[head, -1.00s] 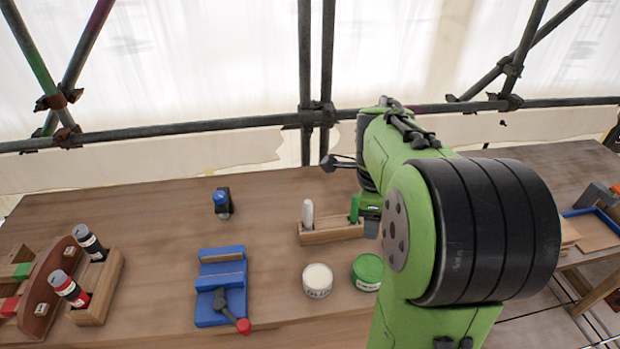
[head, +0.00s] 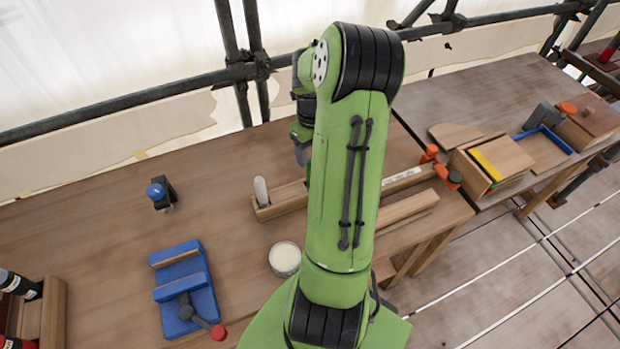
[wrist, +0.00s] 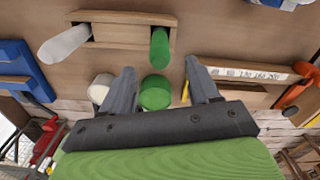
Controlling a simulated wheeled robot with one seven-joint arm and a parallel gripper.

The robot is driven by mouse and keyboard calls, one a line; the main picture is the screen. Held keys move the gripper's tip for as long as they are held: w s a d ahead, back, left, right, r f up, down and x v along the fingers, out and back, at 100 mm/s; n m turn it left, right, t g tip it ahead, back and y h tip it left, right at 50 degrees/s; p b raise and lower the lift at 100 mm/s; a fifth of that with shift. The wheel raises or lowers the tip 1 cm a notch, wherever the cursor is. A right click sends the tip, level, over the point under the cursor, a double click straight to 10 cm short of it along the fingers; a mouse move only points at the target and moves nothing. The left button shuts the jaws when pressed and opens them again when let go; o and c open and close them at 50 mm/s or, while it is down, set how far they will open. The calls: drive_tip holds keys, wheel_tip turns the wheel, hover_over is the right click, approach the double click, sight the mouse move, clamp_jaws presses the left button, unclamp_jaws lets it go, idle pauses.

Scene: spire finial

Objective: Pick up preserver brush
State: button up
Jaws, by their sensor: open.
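Two brushes stand in a wooden holder (head: 284,198), and no label tells which is the preserver brush. The green-handled one (wrist: 160,47) shows in the wrist view at the holder's right slot; in the head view only a green sliver (head: 308,170) shows beside my arm. The white-handled one (head: 261,190) stands at the left slot, also in the wrist view (wrist: 65,43). My gripper (wrist: 160,70) is open and empty, its fingers on either side of the line to the green handle, which lies just beyond the tips.
A white tin (head: 285,259) stands before the holder. A blue vise (head: 185,285) and a small blue-topped tool (head: 160,194) are to the left. Scaffold poles (head: 180,90) run behind the bench. An orange-ended clamp (head: 440,165) lies to the right.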

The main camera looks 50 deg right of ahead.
wheel_tip(320, 180, down, 7)
drive_tip(key=shift+w+f, duration=0.1)
drive_tip(key=shift+f, duration=0.05)
drive_tip(key=shift+c, duration=1)
clamp_jaws()
